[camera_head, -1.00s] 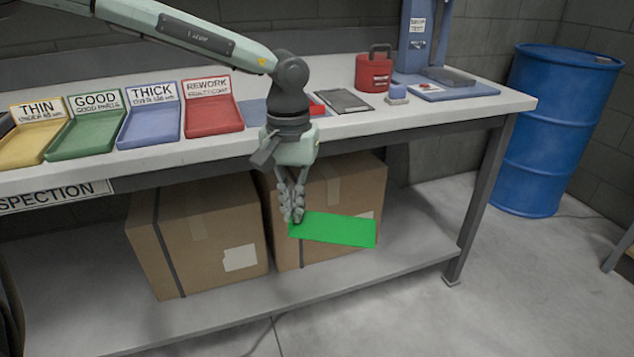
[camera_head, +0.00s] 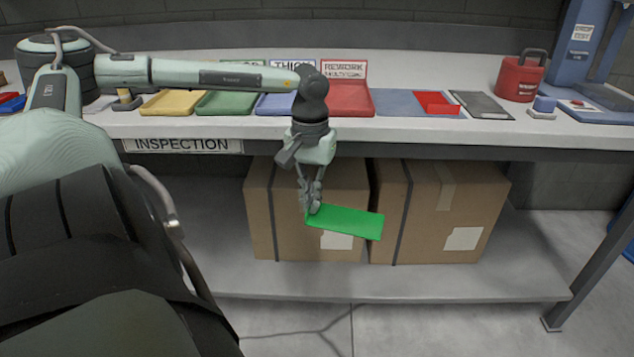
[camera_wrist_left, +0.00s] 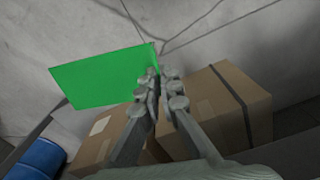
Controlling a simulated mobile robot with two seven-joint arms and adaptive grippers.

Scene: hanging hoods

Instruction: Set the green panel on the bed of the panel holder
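The flat green panel (camera_head: 346,222) is held by one end in my left gripper (camera_head: 312,207), in front of the bench and below its top edge. The left gripper is shut on the panel's left end, and the panel extends to the right. In the left wrist view the panel (camera_wrist_left: 102,77) lies to the left of the closed fingertips (camera_wrist_left: 160,78). My right gripper is not in view.
The bench top (camera_head: 400,129) carries yellow, green, blue and red bins, a dark flat plate (camera_head: 482,105), a red weight (camera_head: 520,78) and a blue stand (camera_head: 580,45). Cardboard boxes (camera_head: 440,210) stand on the lower shelf (camera_head: 400,283). Open floor lies in front.

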